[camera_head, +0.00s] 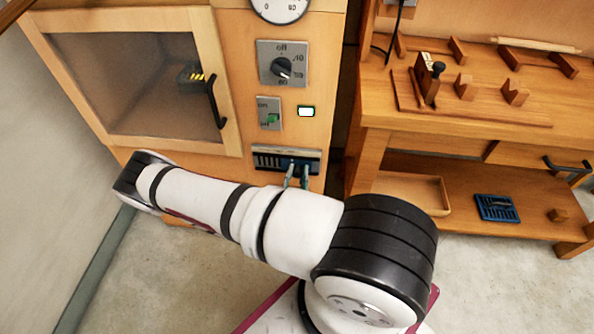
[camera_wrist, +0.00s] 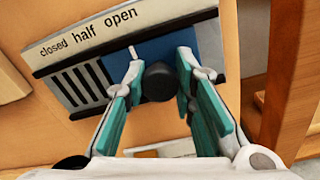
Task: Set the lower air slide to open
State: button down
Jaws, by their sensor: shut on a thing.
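The lower air slide (camera_head: 270,160) is a dark panel low on the wooden cabinet front. In the wrist view its label strip (camera_wrist: 88,32) reads closed, half, open from left to right. A blue slide plate (camera_wrist: 150,48) carries a round black knob (camera_wrist: 160,82). The knob is roughly below the word open, and dark vent slots (camera_wrist: 78,86) show at the left. My gripper (camera_head: 297,176) is at the panel's right part. In the wrist view its teal fingers (camera_wrist: 160,68) stand on both sides of the knob, shut on it. My arm hides the area below the panel in the head view.
Above the slide are a green switch (camera_head: 271,118), a rotary dial (camera_head: 283,68) and a gauge (camera_head: 280,8). A glazed door with a black handle (camera_head: 216,103) is at left. A wooden workbench (camera_head: 480,130) stands close at right.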

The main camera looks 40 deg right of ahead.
jog(key=shift+s+d, duration=0.15)
jog(key=shift+s, duration=0.05)
jog(key=c, duration=1.3)
grip_release()
jog(key=shift+s+a, duration=0.2)
jog(key=shift+a, duration=0.15)
jog(key=v, duration=1.1)
jog(key=shift+s, duration=0.15)
